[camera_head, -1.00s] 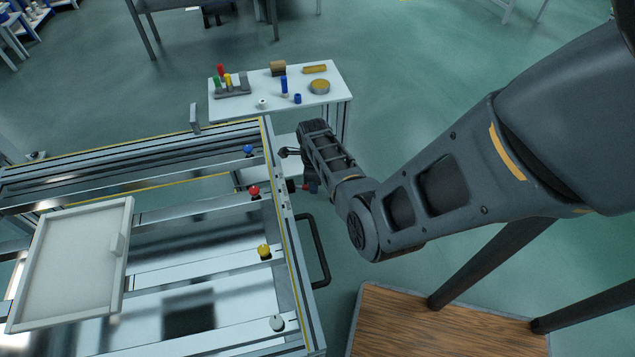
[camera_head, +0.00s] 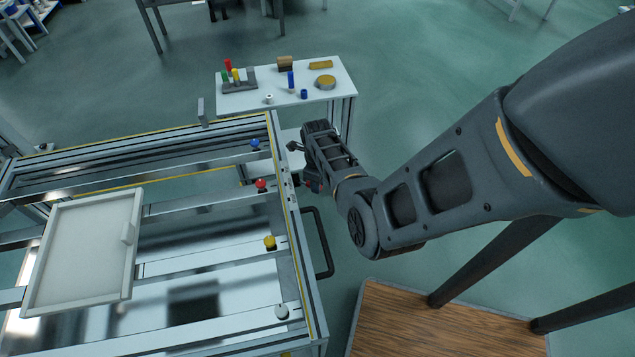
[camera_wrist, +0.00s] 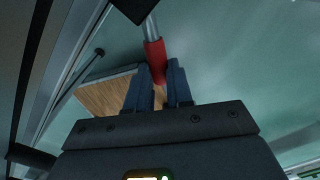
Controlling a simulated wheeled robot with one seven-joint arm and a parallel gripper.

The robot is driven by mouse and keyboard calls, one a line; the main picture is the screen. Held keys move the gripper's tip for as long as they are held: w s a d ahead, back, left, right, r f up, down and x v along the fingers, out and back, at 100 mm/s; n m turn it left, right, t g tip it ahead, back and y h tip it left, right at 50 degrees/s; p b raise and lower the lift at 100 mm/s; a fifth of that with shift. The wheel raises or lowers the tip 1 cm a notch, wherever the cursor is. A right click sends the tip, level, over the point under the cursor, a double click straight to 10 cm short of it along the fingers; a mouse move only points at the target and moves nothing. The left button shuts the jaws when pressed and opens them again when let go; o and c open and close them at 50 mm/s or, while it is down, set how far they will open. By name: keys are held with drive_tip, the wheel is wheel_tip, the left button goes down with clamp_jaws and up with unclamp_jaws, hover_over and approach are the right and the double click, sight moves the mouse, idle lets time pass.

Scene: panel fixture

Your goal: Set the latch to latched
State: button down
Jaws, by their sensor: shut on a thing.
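A red handle (camera_wrist: 155,58) on a metal rod (camera_wrist: 151,27) shows in the wrist view, its rod running up to a dark block at the top edge. I take it for the latch's lever. My gripper (camera_wrist: 158,84) has its two dark fingers on either side of the handle's lower end, shut on it. In the head view my gripper (camera_head: 312,186) is at the right side of the metal frame, near its far corner. My arm hides most of it there, so the latch's position cannot be read from that view.
The metal frame (camera_head: 305,265) carries blue (camera_head: 255,144), red (camera_head: 261,185), yellow (camera_head: 270,243) and white knobs, a white panel (camera_head: 85,250) and a black side handle (camera_head: 322,245). A white table (camera_head: 335,85) with small parts stands behind. A wooden top (camera_head: 430,320) lies front right.

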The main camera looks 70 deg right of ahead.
drive_tip(key=c, duration=1)
unclamp_jaws()
drive_tip(key=shift+r+p, duration=0.5)
drive_tip(key=shift+r, duration=3.4)
